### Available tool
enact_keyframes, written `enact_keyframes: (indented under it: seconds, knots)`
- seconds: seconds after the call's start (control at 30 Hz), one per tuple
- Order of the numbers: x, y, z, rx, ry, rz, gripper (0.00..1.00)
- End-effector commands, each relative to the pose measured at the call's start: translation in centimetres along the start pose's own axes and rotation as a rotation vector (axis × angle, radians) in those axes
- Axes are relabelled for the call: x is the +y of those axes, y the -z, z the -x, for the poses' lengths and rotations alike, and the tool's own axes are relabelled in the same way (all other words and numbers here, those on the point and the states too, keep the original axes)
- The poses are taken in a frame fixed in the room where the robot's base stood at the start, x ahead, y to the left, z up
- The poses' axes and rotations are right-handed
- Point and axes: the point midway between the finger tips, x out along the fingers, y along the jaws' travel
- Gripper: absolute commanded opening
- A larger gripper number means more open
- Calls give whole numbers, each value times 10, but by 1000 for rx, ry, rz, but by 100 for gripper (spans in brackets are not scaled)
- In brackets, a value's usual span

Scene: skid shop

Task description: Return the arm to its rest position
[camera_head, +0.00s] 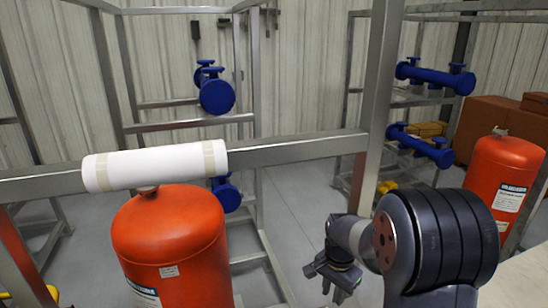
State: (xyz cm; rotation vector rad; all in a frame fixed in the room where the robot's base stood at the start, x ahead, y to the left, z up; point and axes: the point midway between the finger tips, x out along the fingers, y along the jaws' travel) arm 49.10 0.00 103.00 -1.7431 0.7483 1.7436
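My arm (435,240) shows at the lower right, with its large dark joint close to the camera. My gripper (333,272) is to the left of that joint, small and dark, pointing down and to the left. Nothing can be seen held in it, but its fingers are too small and partly turned away to tell whether they are open or shut. It is apart from the orange tank at the left and from the metal frame behind it.
A metal frame rail (300,148) with a post (378,100) crosses ahead. A white wrapped roll (155,166) lies along the rail above an orange tank (172,245). Another orange tank (500,175) stands right. Blue pipe parts (435,77) sit on racks behind. Grey floor (300,215) shows between.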

Motion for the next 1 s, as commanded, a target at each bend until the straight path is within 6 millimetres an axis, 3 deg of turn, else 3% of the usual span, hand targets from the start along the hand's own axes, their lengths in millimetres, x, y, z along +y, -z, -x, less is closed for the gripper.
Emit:
enact_keyframes:
  seconds: [0.6, 1.0]
  knots:
    - [0, 0, -6, 0, 0, 452, 30]
    - [0, 0, -7, 0, 0, 509, 30]
